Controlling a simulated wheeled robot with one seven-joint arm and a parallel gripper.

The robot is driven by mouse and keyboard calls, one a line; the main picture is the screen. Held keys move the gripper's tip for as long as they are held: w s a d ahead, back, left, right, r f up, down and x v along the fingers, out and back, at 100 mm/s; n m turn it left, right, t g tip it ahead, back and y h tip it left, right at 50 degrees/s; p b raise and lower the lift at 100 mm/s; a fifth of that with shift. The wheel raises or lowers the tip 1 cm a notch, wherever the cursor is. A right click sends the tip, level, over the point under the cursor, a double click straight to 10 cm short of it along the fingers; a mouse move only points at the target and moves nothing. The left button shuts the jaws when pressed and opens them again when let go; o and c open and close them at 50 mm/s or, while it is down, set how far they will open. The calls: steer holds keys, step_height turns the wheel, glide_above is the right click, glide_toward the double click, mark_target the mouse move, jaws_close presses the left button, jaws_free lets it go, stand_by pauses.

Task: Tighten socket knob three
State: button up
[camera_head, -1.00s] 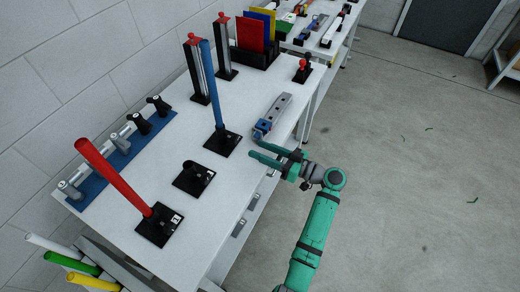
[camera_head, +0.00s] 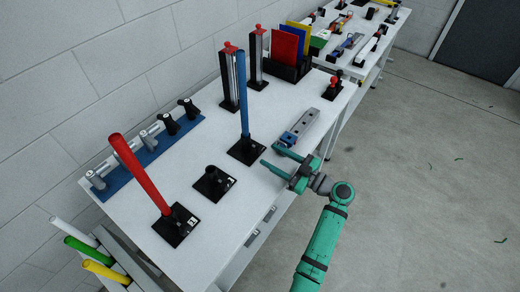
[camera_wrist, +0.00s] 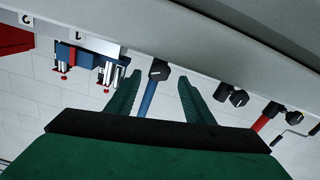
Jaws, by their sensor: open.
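A blue pole (camera_head: 243,95) stands upright in a black square socket base (camera_head: 247,152) near the table's front edge. Its label is too small to read. In the wrist view, which is upside down, a round black knob (camera_wrist: 159,70) faces me in front of the blue pole (camera_wrist: 147,98), between my fingers. My gripper (camera_head: 269,155) is open and empty, with its fingers pointing at the blue pole's base from the right, apart from it. The fingers also show in the wrist view (camera_wrist: 159,78). Two more socket bases stand to the left: an empty one (camera_head: 214,183) and one (camera_head: 176,225) holding a tilted red pole (camera_head: 140,173).
A grey metal rail piece with a blue end (camera_head: 309,127) lies just beyond my gripper. A blue rack (camera_head: 150,158) of clamps runs along the table's back. Red-topped posts (camera_head: 229,78) and upright coloured panels (camera_head: 284,45) stand farther off.

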mark_target(261, 150)
steer(key=shift+x, duration=3.05)
steer(key=c, duration=1.1)
